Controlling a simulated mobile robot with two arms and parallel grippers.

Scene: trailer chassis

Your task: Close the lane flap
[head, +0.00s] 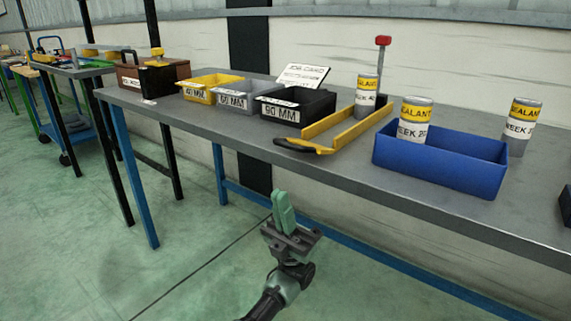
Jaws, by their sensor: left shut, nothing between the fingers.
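A yellow-railed lane (360,127) lies on the grey workbench, running back toward a sealant can (366,95). At its front end is a flap with a black, curved handle (295,146), sticking out to the left near the bench's front edge. I cannot tell its exact angle. My left gripper (282,204), with green fingers, is shut and empty. In the picture it is below the flap, in front of the bench and apart from it. My right gripper is not in view.
On the workbench (220,125), yellow, grey and black bins (297,107) stand left of the lane. A blue bin (440,163) holding a sealant can (414,118) stands to its right. Another can (522,125) is farther right. Floor before the bench is clear.

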